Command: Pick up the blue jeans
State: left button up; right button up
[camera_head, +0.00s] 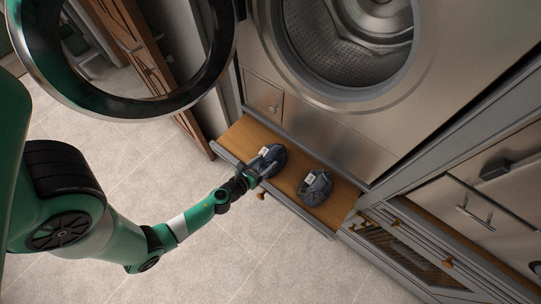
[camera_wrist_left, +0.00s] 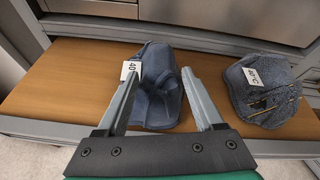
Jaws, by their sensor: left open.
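The right denim bundle (camera_head: 315,189) has a tag reading 40°C and also shows in the left wrist view (camera_wrist_left: 263,92). My left gripper (camera_head: 260,172) is open at the near side of the left bundle. In the left wrist view its fingers (camera_wrist_left: 161,73) straddle that bundle; contact cannot be told. My right gripper is not in view.
The washing machine (camera_head: 318,120) stands open above the shelf, its round door (camera_head: 95,108) swung out left. Grey drawers with handles (camera_head: 474,208) are at the right. Bare shelf lies left of the bundles. The tiled floor (camera_head: 210,265) in front is clear.

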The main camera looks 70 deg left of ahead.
aim_at(270, 158)
pick_arm(q)
jog(key=x, duration=0.3)
jog(key=shift+w, duration=0.25)
grip_shut()
